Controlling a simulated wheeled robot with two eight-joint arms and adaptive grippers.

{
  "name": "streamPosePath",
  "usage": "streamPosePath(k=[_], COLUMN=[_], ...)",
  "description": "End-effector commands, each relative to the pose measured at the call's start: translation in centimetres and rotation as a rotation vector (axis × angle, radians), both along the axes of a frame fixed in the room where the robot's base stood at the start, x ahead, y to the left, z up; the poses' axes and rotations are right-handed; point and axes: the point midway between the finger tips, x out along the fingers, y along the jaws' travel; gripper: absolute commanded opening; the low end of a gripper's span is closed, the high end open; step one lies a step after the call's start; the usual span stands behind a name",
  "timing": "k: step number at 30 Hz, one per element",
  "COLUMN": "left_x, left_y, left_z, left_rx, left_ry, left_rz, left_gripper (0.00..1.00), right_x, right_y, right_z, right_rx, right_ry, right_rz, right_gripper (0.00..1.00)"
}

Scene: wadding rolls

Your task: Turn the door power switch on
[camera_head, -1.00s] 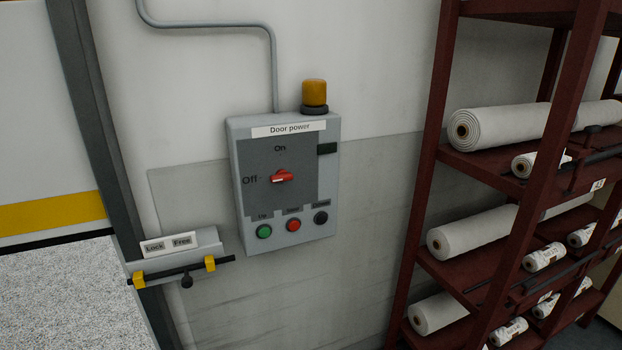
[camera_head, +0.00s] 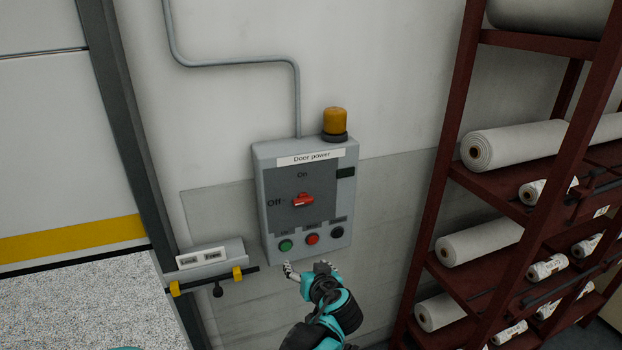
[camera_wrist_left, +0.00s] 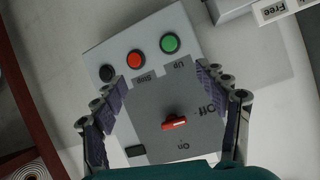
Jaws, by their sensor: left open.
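The door power box (camera_head: 262,215) is a grey panel on the wall with a "Door power" label. Its red rotary switch (camera_head: 303,200) lies sideways, with "Off" to its left and "On" above. My left gripper (camera_head: 307,268) is open and empty just below the box's lower edge in the head view. In the left wrist view the box appears upside down, and the red switch (camera_wrist_left: 175,123) shows between the spread fingers of my gripper (camera_wrist_left: 165,88), apart from them. My right gripper is not in view.
Green (camera_head: 286,245), red (camera_head: 312,239) and black (camera_head: 337,233) buttons line the box's bottom. An amber lamp (camera_head: 335,121) stands on top. A Lock/Free latch (camera_head: 205,258) is at left. A dark red rack (camera_head: 445,180) with white rolls stands at right.

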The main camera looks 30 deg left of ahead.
Motion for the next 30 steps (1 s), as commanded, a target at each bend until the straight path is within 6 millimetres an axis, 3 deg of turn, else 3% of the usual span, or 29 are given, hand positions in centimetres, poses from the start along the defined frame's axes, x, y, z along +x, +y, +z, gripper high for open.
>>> streamPosePath(k=[1,3,9,16,30], left_x=[1.7,3.5,6.5,7.7,12.0], left_y=[0.6,1.2,1.4,2.0,6.9], left_z=[3.0,5.2,9.0,9.9,9.8], left_rx=[0.037,0.084,0.172,0.197,0.197], left_ry=[-0.064,-0.163,-0.379,-0.457,-0.455], left_rz=[0.030,0.065,0.098,0.102,0.101], left_gripper=[0.73,0.73,0.73,0.73,0.73], right_x=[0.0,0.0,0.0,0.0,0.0], right_y=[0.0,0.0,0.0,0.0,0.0], right_z=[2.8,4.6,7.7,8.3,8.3], right_rx=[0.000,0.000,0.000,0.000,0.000], right_ry=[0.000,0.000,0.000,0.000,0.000], right_rz=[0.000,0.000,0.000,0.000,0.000], right_gripper=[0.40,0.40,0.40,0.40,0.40])
